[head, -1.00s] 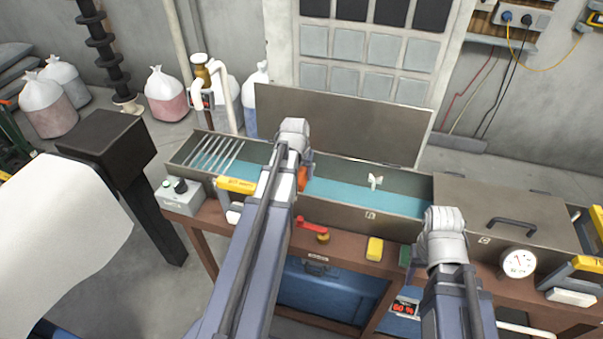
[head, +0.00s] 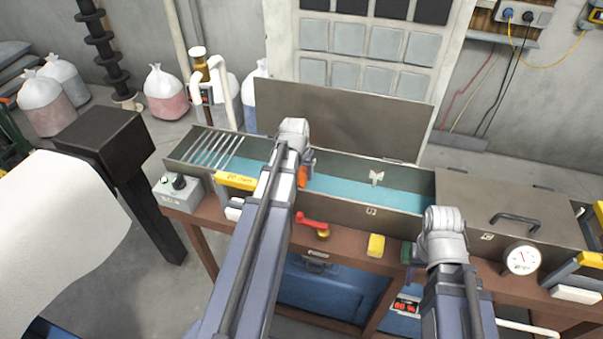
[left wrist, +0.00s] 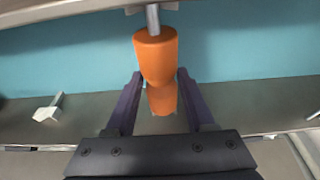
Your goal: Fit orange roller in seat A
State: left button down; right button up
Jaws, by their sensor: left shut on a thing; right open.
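The orange roller (left wrist: 156,60) has a grey metal shaft at its upper end in the left wrist view. My left gripper (left wrist: 160,92) is shut on its lower part. In the head view only a small orange part of the roller (head: 303,177) shows beside my left arm, over the long open trough (head: 340,203); my left fingers (head: 308,158) are mostly hidden there. A small pale bracket (head: 376,177) stands in the trough, right of the roller. I cannot read any mark naming seat A. My right gripper is open beyond my right wrist (head: 440,240); its fingers are mostly hidden.
The trough's lid (head: 345,120) stands raised behind it. Slanted bars (head: 215,152) fill its left end; a closed lid with a handle (head: 505,205) covers its right part. A red lever (head: 312,221), yellow block (head: 376,246) and gauge (head: 522,258) line the front ledge.

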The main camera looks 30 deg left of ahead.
pick_arm(q)
jog(key=shift+f, duration=0.2)
jog(key=shift+c, duration=0.9)
grip_release()
jog(key=shift+r, duration=0.15)
jog(key=p+v, duration=0.7)
jog(key=shift+r, duration=0.3)
jog(key=shift+s+f, duration=0.1)
